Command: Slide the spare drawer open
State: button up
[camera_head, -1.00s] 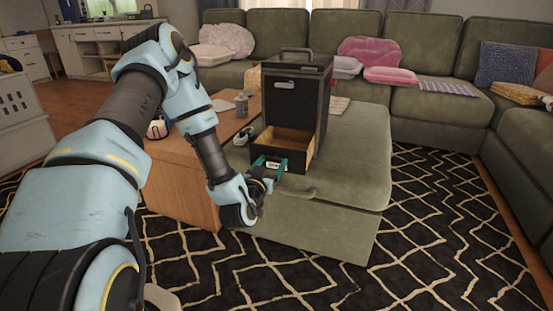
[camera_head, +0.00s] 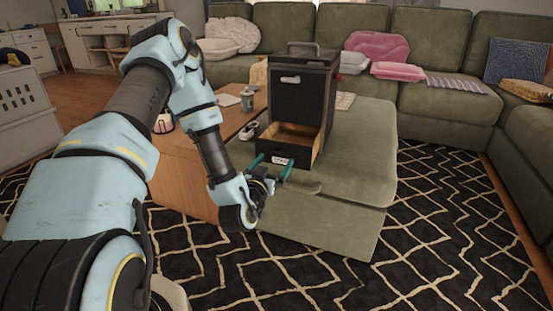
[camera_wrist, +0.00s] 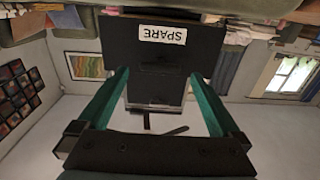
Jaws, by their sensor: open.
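The black cabinet (camera_head: 303,98) stands on the green chaise, with a handle on its top. Its lower drawer, the spare drawer (camera_head: 297,163), is pulled out, and its pale wooden inside shows. The drawer front carries a white label, which reads SPARE upside down in the wrist view (camera_wrist: 163,35). My gripper (camera_head: 273,163) is in front of the drawer front, its teal fingers apart on either side of the label. In the wrist view my gripper (camera_wrist: 157,76) is open with nothing between its fingers. Whether the fingertips touch the front, I cannot tell.
A wooden table (camera_head: 185,160) stands left of the chaise (camera_head: 358,165), with a grey cup (camera_head: 248,100) and small items on it. A patterned rug (camera_head: 450,235) covers the clear floor at right. The green sectional (camera_head: 440,100) lines the back.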

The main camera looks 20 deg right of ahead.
jog(key=v, duration=0.8)
jog(key=w+a+n+g+y, duration=0.1)
jog(key=w+a+g+y, duration=0.25)
jog(key=a, duration=0.25)
jog(key=w+a+g+y, duration=0.2)
jog(key=a+g+y, duration=0.15)
jog(key=a, duration=0.25)
jog(key=s+a+r+n+g+y, duration=0.55)
jog(key=s+a+r, duration=0.45)
jog(key=s+a, duration=0.3)
notch_tip(320, 180, up, 29)
jog(key=w+p, duration=0.1)
jog(key=p, duration=2.8)
jog(key=shift+a+h, duration=0.45)
